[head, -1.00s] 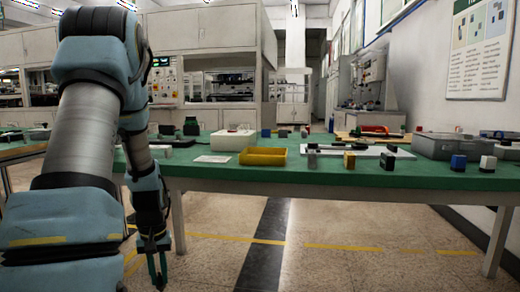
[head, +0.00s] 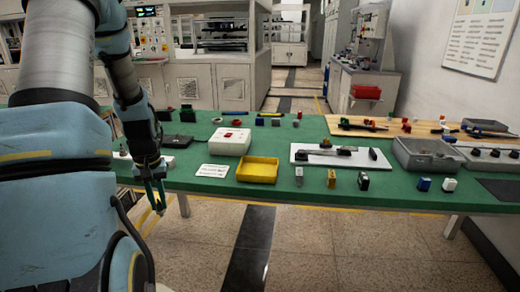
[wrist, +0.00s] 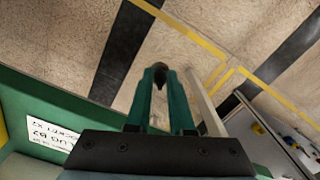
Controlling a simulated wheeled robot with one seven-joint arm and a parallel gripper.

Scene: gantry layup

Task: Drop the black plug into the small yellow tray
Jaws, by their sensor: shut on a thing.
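My gripper (head: 156,195) hangs in front of the table's near edge, over the floor, to the left of the yellow tray. In the wrist view its two green fingers (wrist: 160,100) are shut on a small dark thing, which looks like the black plug (wrist: 159,73). The fingers hide part of it, and it is too small to make out in the head view. The small yellow tray (head: 258,179) lies near the front edge of the green table, right of my gripper. It looks empty.
The green table (head: 215,185) spans the view. A white box (head: 230,142) stands behind the tray and a white card (head: 213,170) lies left of it. To the right are a white board (head: 305,156), several small blocks and a grey bin (head: 425,164).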

